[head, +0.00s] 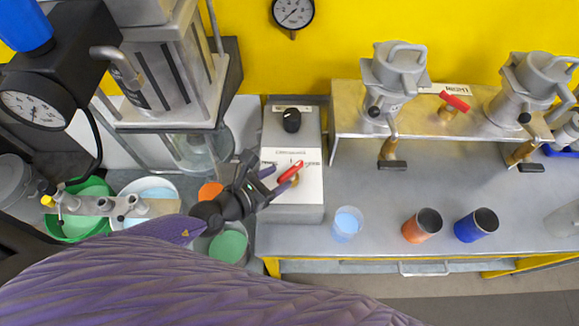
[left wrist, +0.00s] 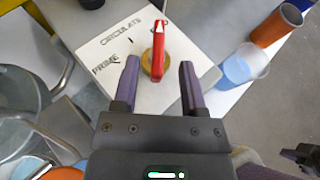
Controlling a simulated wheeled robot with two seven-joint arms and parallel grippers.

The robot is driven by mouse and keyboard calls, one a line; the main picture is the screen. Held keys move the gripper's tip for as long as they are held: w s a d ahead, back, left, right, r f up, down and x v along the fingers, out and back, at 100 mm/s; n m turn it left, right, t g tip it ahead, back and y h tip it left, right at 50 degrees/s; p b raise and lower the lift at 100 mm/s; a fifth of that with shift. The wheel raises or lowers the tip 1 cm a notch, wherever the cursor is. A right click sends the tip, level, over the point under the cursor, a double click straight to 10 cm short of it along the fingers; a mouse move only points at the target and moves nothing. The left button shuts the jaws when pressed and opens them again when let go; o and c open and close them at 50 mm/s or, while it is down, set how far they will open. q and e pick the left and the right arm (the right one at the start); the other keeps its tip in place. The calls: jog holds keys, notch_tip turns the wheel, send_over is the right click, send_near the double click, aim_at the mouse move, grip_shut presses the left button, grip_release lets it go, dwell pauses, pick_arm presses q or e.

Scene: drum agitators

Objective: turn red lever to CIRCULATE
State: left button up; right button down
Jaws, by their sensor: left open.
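The red lever (head: 291,171) sits on a brass pivot on the white label plate (head: 310,186) of a grey box. It points to the upper right in the head view. In the left wrist view the lever (left wrist: 159,45) points up, to the right of the CIRCULATE mark (left wrist: 122,30); the PRIME mark (left wrist: 106,63) is further left. My left gripper (head: 277,179) is open at the lever. In the left wrist view its fingers (left wrist: 159,65) stand on either side of the lever's pivot end, with visible gaps.
A black knob (head: 292,121) is on the same box behind the lever. A clear cup with blue liquid (head: 347,224), an orange cup (head: 422,225) and a blue cup (head: 476,225) stand to the right. Glass vessel and buckets crowd the left.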

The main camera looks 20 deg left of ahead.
aim_at(289, 171)
pick_arm(q)
jog(key=b+x, duration=0.1)
jog(key=x, duration=0.4)
jog(key=shift+w+f, duration=0.1)
grip_shut()
